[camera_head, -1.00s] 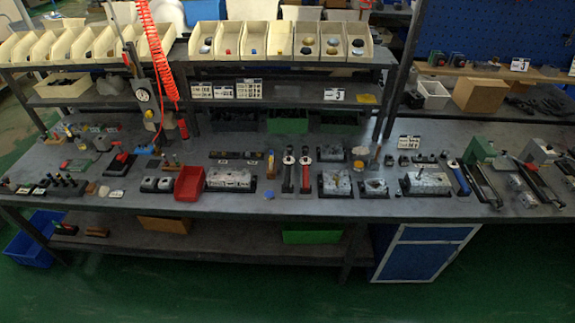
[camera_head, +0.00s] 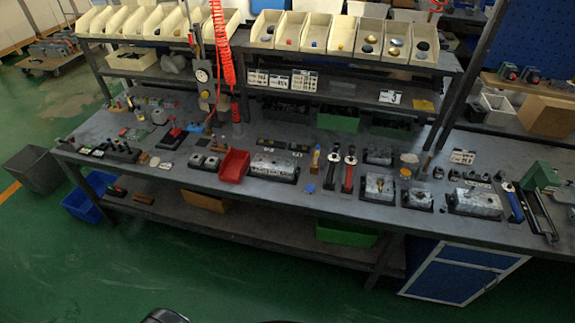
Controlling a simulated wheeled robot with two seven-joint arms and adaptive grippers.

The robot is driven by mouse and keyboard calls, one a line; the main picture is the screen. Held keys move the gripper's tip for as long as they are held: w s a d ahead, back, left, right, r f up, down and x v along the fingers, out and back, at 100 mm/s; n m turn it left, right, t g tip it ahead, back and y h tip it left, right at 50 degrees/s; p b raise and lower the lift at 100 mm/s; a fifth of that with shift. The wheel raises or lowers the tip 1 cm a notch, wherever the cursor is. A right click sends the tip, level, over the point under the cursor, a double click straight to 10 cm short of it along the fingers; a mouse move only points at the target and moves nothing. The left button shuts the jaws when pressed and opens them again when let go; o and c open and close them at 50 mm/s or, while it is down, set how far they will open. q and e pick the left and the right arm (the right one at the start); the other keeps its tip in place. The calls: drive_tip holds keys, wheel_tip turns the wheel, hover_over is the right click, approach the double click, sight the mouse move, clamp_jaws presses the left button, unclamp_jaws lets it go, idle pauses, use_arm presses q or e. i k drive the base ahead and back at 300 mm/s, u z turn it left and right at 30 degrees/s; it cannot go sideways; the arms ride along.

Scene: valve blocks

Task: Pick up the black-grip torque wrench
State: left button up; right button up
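The black-grip torque wrench (camera_head: 331,171) lies on the workbench (camera_head: 290,202) near the middle of the head view, pointing from front to back. A similar wrench with a red grip (camera_head: 348,174) lies beside it on the right. A blue-grip one (camera_head: 514,207) lies farther right, beyond the valve blocks. No gripper is clearly visible. Only a dark rounded shape, too cut off to identify, shows at the bottom edge. Nothing touches the black-grip wrench.
A red bin (camera_head: 234,166) and a metal valve block (camera_head: 274,167) stand left of the wrenches. Other valve blocks (camera_head: 379,187) stand to their right. Shelves with cream bins (camera_head: 290,30) rise behind, and a red coiled hose (camera_head: 221,45) hangs down. The green floor in front is clear.

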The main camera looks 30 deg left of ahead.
sight(331, 171)
drive_tip(key=z, duration=0.75)
drive_tip(key=i, duration=1.1)
drive_tip(key=z, duration=0.1)
